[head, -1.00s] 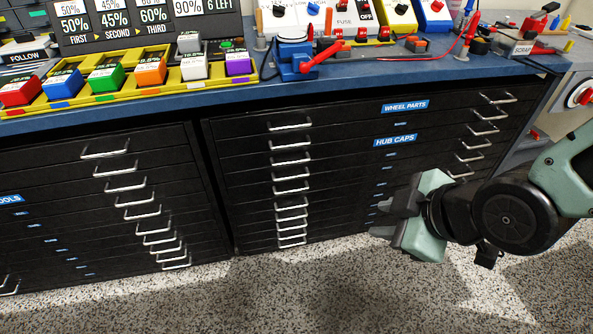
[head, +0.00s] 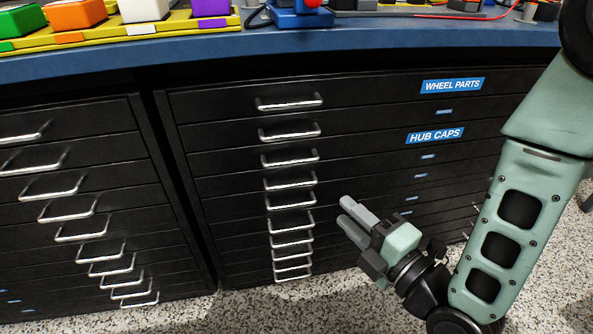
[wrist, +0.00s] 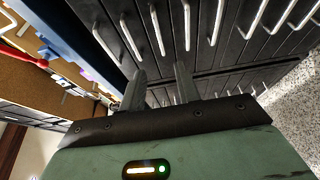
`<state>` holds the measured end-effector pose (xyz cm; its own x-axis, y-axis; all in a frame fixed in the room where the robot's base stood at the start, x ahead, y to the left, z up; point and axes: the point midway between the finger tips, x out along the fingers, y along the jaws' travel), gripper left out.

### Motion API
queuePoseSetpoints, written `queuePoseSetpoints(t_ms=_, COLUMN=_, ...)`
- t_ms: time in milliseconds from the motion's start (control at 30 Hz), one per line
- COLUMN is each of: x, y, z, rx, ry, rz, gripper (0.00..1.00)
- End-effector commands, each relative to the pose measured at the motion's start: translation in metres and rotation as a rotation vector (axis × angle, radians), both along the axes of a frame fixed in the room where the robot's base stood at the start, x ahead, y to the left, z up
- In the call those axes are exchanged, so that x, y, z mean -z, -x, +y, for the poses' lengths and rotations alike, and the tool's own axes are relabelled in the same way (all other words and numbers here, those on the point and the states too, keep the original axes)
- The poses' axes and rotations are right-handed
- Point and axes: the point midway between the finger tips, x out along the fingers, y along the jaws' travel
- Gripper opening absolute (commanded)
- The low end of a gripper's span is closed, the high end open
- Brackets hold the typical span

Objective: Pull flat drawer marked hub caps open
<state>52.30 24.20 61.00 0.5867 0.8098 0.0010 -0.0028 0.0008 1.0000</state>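The flat drawer marked hub caps (head: 368,151) is the third from the top in the right-hand black cabinet and is shut. Its blue HUB CAPS label (head: 435,135) is on the right part of its front. Its left silver bar handle (head: 290,158) is in clear view; its right side is hidden behind my arm. My gripper (head: 342,209) is open and empty, in front of the cabinet, below and right of that handle. In the wrist view my gripper (wrist: 160,70) has its fingers apart, pointing toward the handled drawer fronts, with nothing between them.
The drawer marked wheel parts (head: 368,97) is at the top, and several similar shut drawers lie below. Another cabinet (head: 85,150) stands left. The blue worktop (head: 330,38) overhangs above, carrying colored blocks. The speckled floor (head: 240,312) in front is clear.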

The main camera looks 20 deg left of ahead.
Motion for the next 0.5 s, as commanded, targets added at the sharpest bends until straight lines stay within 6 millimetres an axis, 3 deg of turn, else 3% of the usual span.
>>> queuePoseSetpoints(t_ms=500, x=0.000, y=-0.061, z=0.082, rx=0.002, ry=-0.005, rz=0.000, gripper=0.32)
